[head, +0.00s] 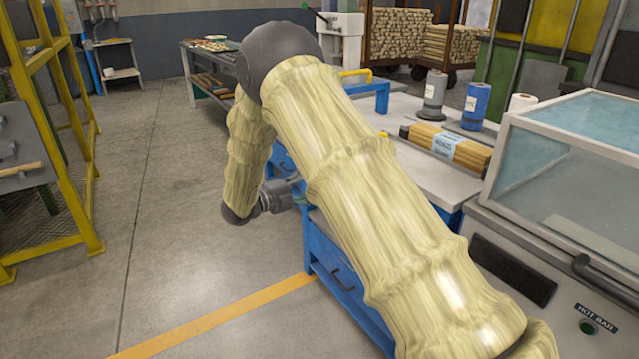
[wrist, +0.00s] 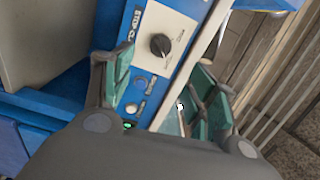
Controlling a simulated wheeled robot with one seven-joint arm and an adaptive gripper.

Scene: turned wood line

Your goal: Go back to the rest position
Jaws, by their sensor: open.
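My gripper (head: 280,195) is low at the left side of the blue workbench in the head view, partly hidden behind my sleeved arm. In the wrist view my gripper (wrist: 165,88) shows two teal-padded fingers spread apart with nothing held between them. Beyond the fingers is a blue and cream control panel (wrist: 180,25) with a black knob (wrist: 160,44), small round buttons and a lit green light (wrist: 129,125). I cannot tell whether the fingers touch the panel.
The blue workbench (head: 345,285) carries wrapped wooden rods (head: 450,145), a grey bottle (head: 433,97) and a blue bottle (head: 476,105). A glass-lidded hot bar cabinet (head: 560,175) stands at right. A yellow rack (head: 85,215) stands at left. Open floor (head: 180,200) lies between.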

